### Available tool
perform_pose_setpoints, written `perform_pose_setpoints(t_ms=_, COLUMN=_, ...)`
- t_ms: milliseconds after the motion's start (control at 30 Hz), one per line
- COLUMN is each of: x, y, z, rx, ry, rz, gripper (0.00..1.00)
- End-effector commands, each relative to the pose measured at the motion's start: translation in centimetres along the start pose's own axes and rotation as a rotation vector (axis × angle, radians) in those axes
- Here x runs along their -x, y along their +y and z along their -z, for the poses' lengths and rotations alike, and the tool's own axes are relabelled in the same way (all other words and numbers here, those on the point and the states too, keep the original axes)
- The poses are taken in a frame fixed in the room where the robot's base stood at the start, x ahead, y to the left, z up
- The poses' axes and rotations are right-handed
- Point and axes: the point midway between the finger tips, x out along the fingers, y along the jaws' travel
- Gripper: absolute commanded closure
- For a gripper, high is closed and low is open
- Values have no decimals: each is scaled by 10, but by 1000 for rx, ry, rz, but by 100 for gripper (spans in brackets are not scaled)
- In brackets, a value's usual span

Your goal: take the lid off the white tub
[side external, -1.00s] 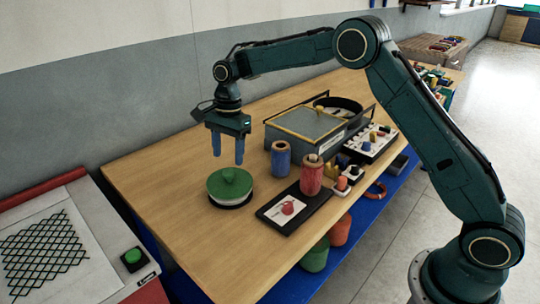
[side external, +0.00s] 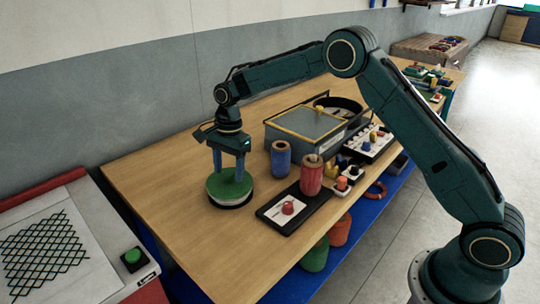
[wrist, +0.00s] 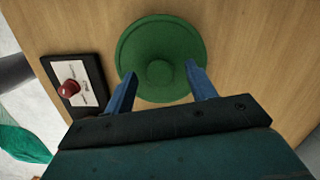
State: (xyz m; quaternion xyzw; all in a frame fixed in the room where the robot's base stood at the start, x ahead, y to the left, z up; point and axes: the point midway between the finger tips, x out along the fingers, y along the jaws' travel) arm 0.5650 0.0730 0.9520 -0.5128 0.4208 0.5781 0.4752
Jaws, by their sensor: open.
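The white tub (side external: 231,205) stands on the wooden table, with only a thin white band of its side showing under its green lid (side external: 215,187). The lid also shows in the wrist view (wrist: 160,35), with a round green knob (wrist: 159,73) at its middle. My gripper (side external: 229,179) is open, pointing down over the lid, its blue fingers on either side of the knob. In the wrist view the fingers (wrist: 160,76) stand apart from the knob with gaps on both sides. Whether the fingertips touch the lid's top, I cannot tell.
A blue spool (side external: 281,159) and a red spool (side external: 311,176) stand right of the tub. A dark board with a red knob (side external: 288,207) lies near the front edge. A grey box (side external: 308,124) sits behind. The table left of the tub is clear.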

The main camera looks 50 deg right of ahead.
Motion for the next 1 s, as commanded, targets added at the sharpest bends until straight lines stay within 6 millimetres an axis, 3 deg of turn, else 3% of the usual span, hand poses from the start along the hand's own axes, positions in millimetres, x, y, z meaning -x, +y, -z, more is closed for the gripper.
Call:
perform_pose_setpoints(t_ms=167, x=0, y=0, z=0, rx=0, ry=0, rz=0, gripper=46)
perform_pose_setpoints(t_ms=400, x=0, y=0, z=0, rx=0, ry=0, rz=0, gripper=92)
perform_pose_setpoints(t_ms=767, x=1, y=0, z=0, rx=0, ry=0, rz=0, gripper=92)
perform_pose_setpoints(t_ms=1000, x=13, y=-1, z=-2, rx=1, ry=-1, rz=2, gripper=92)
